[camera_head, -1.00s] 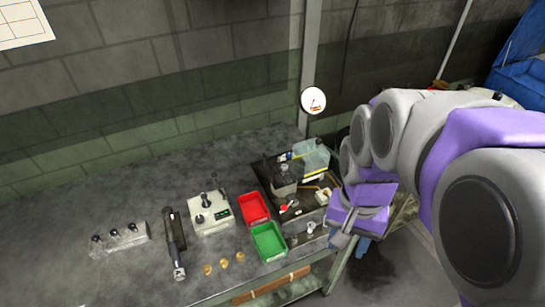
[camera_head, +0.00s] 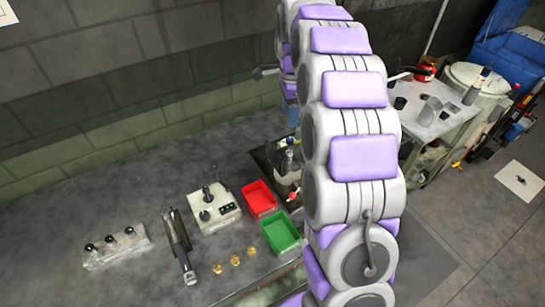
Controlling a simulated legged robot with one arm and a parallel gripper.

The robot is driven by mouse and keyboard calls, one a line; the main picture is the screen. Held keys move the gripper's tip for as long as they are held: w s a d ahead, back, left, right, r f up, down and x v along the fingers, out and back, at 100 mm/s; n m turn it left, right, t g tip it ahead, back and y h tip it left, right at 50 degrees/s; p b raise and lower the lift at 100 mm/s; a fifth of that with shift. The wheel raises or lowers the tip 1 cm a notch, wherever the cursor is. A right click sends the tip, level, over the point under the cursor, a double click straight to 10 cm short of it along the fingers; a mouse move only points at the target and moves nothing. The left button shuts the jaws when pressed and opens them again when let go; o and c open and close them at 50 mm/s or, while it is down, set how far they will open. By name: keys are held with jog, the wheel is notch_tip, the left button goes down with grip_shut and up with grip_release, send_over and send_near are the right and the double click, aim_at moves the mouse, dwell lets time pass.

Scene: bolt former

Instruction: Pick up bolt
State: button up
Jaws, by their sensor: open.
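Three small brass-coloured pieces, which look like the bolts (camera_head: 235,260), stand apart in a short row on the grey bench. They are in front of the green bin, near the bench's front edge. My arm rises through the middle of the view and folds away at the top. My gripper is mostly hidden behind the arm; only a grey finger-like part (camera_head: 265,72) shows to the left of it, high above the bench. It is well away from the bolts, and nothing held shows. The space between the fingertips is hidden.
A red bin (camera_head: 259,197) and a green bin (camera_head: 280,232) stand right of a control box (camera_head: 216,212). A dark tool (camera_head: 180,246) and a fixture with black knobs (camera_head: 115,247) are further left. My arm hides the bench's right end. A side table (camera_head: 440,118) stands at right.

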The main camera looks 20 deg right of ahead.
jog(key=b, duration=0.3)
send_over(289, 152)
jog(key=f, duration=1.2)
jog(key=shift+s+a+f, duration=0.15)
jog(key=shift+s+a, duration=0.05)
jog(key=shift+a, duration=0.2)
jog(key=shift+d+f, duration=0.3)
jog(key=shift+f, duration=0.05)
jog(key=f, duration=0.1)
jog(key=f+b, duration=0.1)
jog(key=f, duration=0.1)
jog(key=d+f+b, duration=0.1)
jog(key=shift+w+f, duration=0.2)
jog(key=shift+w, duration=0.1)
jog(key=shift+a+f, duration=0.2)
jog(key=shift+a, duration=0.05)
jog(key=shift+a+r, duration=0.1)
jog(key=shift+a, duration=0.2)
jog(key=shift+c, duration=1.3)
jog(key=shift+d, duration=0.4)
jog(key=c, duration=0.4)
jog(key=shift+a, duration=0.2)
grip_shut()
